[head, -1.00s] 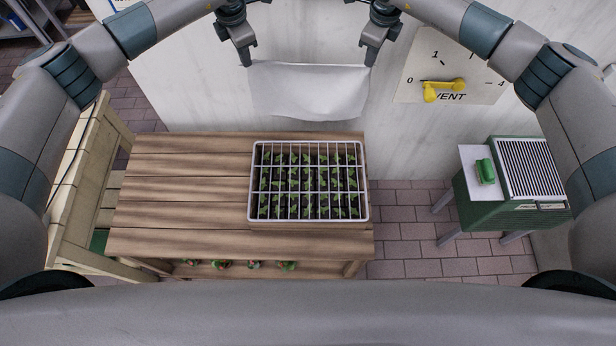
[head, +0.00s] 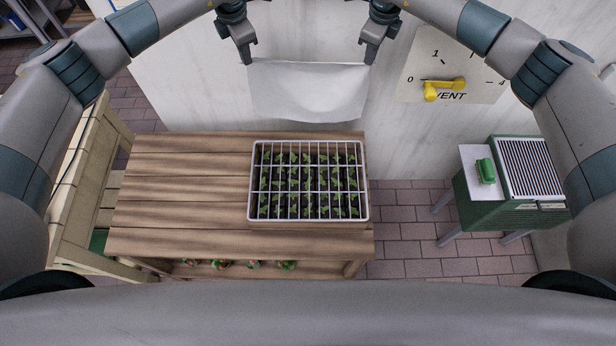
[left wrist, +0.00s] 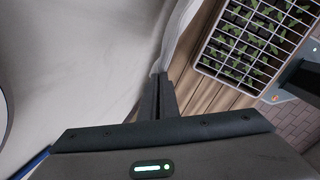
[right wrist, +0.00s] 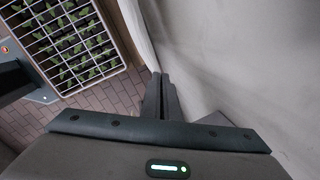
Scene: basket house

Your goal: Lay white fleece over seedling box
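The white fleece (head: 308,92) hangs between my two grippers, beyond the far edge of the bench, its lower edge sagging. My left gripper (head: 248,62) is shut on its left corner; in the left wrist view the fingers (left wrist: 158,95) are together at the cloth. My right gripper (head: 369,62) is shut on its right corner; in the right wrist view its fingers (right wrist: 159,95) are also together at the cloth. The seedling box (head: 308,221) stands on the bench, nearer me than the fleece. A white wire grid covers its rows of green seedlings, and the fleece is apart from it.
The wooden bench (head: 180,190) is bare left of the box. Several small plants (head: 255,265) show on its lower shelf. A vent dial with a yellow handle (head: 444,90) is on the white wall.

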